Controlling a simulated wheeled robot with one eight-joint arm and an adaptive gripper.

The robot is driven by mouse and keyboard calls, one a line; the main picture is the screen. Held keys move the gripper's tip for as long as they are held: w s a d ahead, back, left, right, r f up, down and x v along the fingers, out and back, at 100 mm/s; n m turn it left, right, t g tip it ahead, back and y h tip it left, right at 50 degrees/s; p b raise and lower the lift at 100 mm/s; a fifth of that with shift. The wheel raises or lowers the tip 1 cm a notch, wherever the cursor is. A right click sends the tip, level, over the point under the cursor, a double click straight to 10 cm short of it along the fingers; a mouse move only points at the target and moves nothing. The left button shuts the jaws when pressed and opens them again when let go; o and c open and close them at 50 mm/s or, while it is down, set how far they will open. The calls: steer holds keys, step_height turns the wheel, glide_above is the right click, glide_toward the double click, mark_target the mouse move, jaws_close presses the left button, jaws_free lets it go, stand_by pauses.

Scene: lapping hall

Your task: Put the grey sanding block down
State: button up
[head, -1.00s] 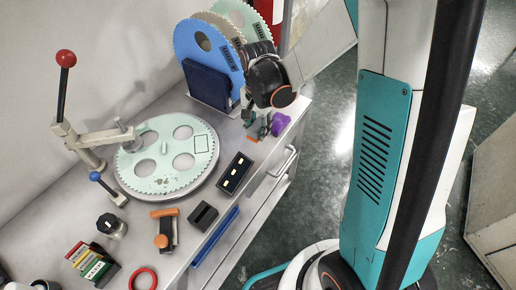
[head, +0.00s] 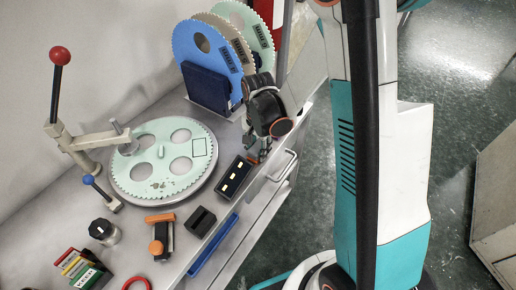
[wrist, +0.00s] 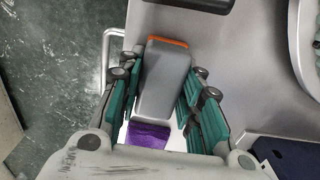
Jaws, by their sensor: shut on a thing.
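The grey sanding block (wrist: 165,78), with an orange strip along its far end, lies between the fingers of my gripper (wrist: 160,85) in the wrist view. My gripper is shut on it. In the head view my gripper (head: 259,148) points down over the right edge of the bench, beyond the black case, and mostly hides the block. I cannot tell whether the block touches the bench top (wrist: 240,60).
A purple object (wrist: 148,135) shows close to the block's near end. A black case with pale spots (head: 234,177) lies near my gripper. A blue-panelled rack (head: 207,88) of toothed discs stands behind. The lapping plate (head: 164,158) is left. A drawer handle (head: 283,165) juts out in front.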

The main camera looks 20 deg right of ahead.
steer(key=shift+f+b, duration=0.25)
steer(key=shift+b, duration=0.05)
steer(key=o, duration=1.2)
steer(key=shift+r, duration=0.15)
step_height(320, 180, up, 12)
steer(key=p, duration=0.5)
step_height(320, 180, up, 10)
steer(key=n+t, duration=0.3)
steer(key=n, duration=0.1)
glide_above(258, 146)
steer(key=s, duration=0.5)
steer(key=s+r+n+t, duration=0.4)
steer(key=s+r+n, duration=0.2)
steer(key=s, duration=0.4)
steer(key=shift+r+n, duration=0.3)
steer(key=shift+n, duration=0.1)
